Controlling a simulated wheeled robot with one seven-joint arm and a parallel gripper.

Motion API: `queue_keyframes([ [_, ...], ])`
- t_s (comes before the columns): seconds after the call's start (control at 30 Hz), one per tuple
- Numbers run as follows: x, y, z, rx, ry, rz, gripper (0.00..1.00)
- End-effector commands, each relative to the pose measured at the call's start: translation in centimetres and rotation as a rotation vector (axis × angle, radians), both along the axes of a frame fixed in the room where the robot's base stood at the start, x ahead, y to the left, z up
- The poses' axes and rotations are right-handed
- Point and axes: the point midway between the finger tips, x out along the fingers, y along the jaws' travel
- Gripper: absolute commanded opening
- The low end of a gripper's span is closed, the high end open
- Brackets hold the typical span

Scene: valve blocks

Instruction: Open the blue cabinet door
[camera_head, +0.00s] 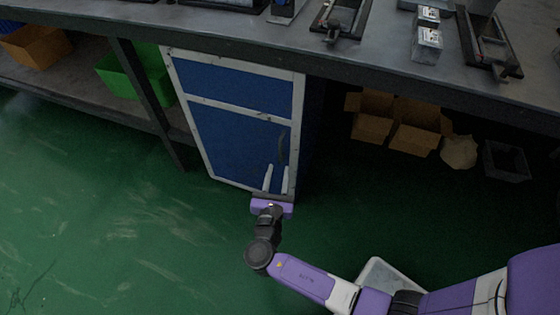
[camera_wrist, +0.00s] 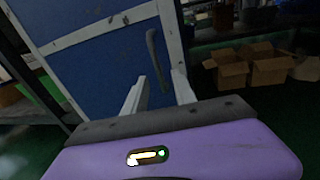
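The blue cabinet door (camera_head: 236,146) has a white frame and stands under the workbench in the head view. It looks shut. Its dark curved handle (camera_head: 282,148) is upright near the door's right edge; the handle also shows in the wrist view (camera_wrist: 157,58). My gripper (camera_head: 277,169) is in front of the lower right part of the door, a little below the handle. In the wrist view its two pale fingers (camera_wrist: 157,84) are apart with nothing between them, and the handle lies beyond their tips.
The workbench (camera_head: 390,70) runs above the cabinet and carries fixtures and small parts. A green bin (camera_head: 120,76) is on the shelf to the left. Open cardboard boxes (camera_head: 412,136) and a dark crate (camera_head: 507,161) are at right. The green floor (camera_head: 110,210) in front is clear.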

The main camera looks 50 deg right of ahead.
Motion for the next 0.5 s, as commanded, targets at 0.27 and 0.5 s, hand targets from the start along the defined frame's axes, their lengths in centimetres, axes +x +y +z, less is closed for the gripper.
queue_keyframes([
  [0.27, 1.8, -1.7, 0.4, -0.050, 0.009, -0.017, 0.32],
  [0.5, 3.7, -4.9, 0.3, -0.047, 0.008, -0.016, 0.32],
])
